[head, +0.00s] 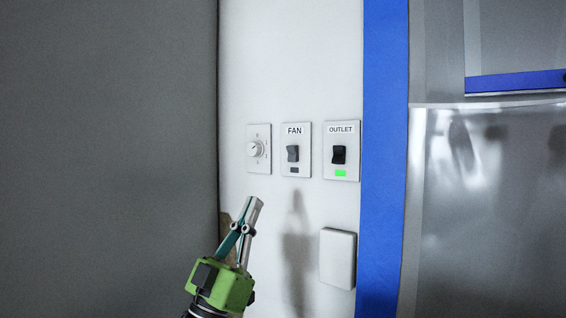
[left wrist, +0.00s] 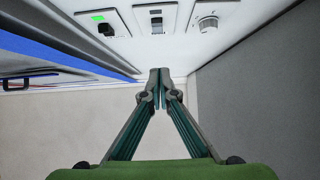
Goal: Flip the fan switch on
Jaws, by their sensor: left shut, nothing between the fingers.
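The fan switch (head: 293,153) is a dark rocker on a white plate labelled FAN, on the white wall. The indicator below it is dark. In the left wrist view the fan switch (left wrist: 157,20) shows at the top centre, above the fingertips in the picture. My left gripper (head: 255,203) is shut and empty. It is below and to the left of the fan switch in the head view, apart from it. Its fingertips meet in the left wrist view (left wrist: 160,73). My right gripper is not in view.
An outlet switch (head: 339,155) with a lit green indicator sits right of the fan plate. A round dial (head: 255,149) sits left of it. A blank white box (head: 337,258) is on the wall below. A blue vertical strip (head: 384,150) borders grey metal panels on the right.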

